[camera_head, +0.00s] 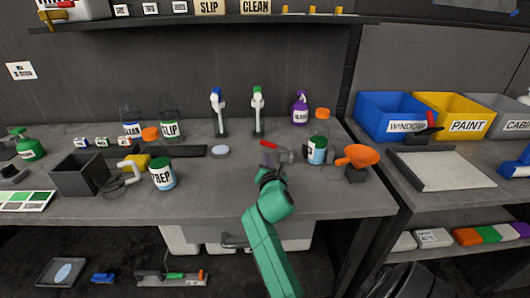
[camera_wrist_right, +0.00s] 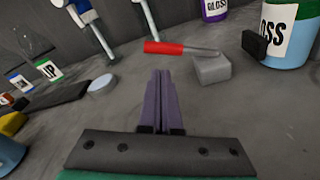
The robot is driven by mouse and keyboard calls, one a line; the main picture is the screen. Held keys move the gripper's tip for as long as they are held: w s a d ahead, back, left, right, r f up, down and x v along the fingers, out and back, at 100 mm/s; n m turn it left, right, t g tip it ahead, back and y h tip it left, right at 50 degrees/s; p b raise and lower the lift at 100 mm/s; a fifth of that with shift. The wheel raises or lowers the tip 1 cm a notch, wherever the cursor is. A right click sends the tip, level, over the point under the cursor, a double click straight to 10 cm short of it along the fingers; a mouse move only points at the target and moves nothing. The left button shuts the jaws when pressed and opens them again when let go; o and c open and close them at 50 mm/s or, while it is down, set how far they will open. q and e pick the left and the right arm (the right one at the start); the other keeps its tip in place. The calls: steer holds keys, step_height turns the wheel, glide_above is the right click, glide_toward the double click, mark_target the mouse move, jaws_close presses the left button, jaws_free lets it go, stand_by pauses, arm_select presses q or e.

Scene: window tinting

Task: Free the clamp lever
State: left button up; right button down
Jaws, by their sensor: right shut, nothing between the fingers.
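A red-handled piece with a metal shaft, which looks like the clamp lever (camera_head: 269,144), lies at the middle of the grey bench. In the right wrist view the red handle (camera_wrist_right: 165,47) points left and its metal end reaches over a small grey block (camera_wrist_right: 211,69). My right gripper (camera_head: 268,163) is just in front of it, low over the bench. In the wrist view its purple-grey fingers (camera_wrist_right: 160,82) are together, empty, and apart from the lever. What the metal end is joined to cannot be told. My left gripper is not in view.
A white disc (camera_head: 220,151) and a PREP jar (camera_head: 162,174) are left. The bench front is clear.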

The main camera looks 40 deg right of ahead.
mark_target(275, 147)
steer(key=x, duration=0.5)
steer(key=shift+r, duration=0.15)
steer(key=shift+s+r+m+p, duration=0.1)
steer(key=shift+r+m+p, duration=0.05)
steer(key=shift+m+p, duration=0.15)
